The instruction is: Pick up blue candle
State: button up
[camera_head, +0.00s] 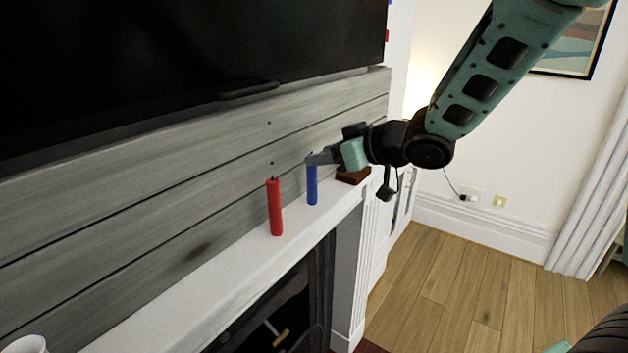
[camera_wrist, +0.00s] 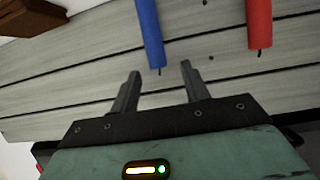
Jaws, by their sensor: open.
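The blue candle (camera_head: 312,186) stands upright on the white mantel, right of the red candle in the head view. My gripper (camera_head: 314,159) is at the blue candle's top and hides part of it there. In the wrist view the blue candle (camera_wrist: 149,32) shows with its wick end close to the gap between the open fingers (camera_wrist: 158,82). The fingers are apart and hold nothing. I cannot tell whether either finger touches the candle.
The red candle (camera_head: 275,207) stands on the mantel (camera_head: 237,246) to the left. A brown wooden object (camera_head: 353,176) lies on the mantel behind my gripper. Grey wall boards (camera_head: 150,185) run close behind the candles, below a black television (camera_head: 190,60). A white cup (camera_head: 28,344) is at the lower left.

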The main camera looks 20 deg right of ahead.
jog(key=x, duration=0.3)
jog(key=shift+w+a, duration=0.1)
jog(key=shift+a, duration=0.15)
grip_shut()
jog(key=shift+d, duration=0.1)
jog(key=shift+r, duration=0.1)
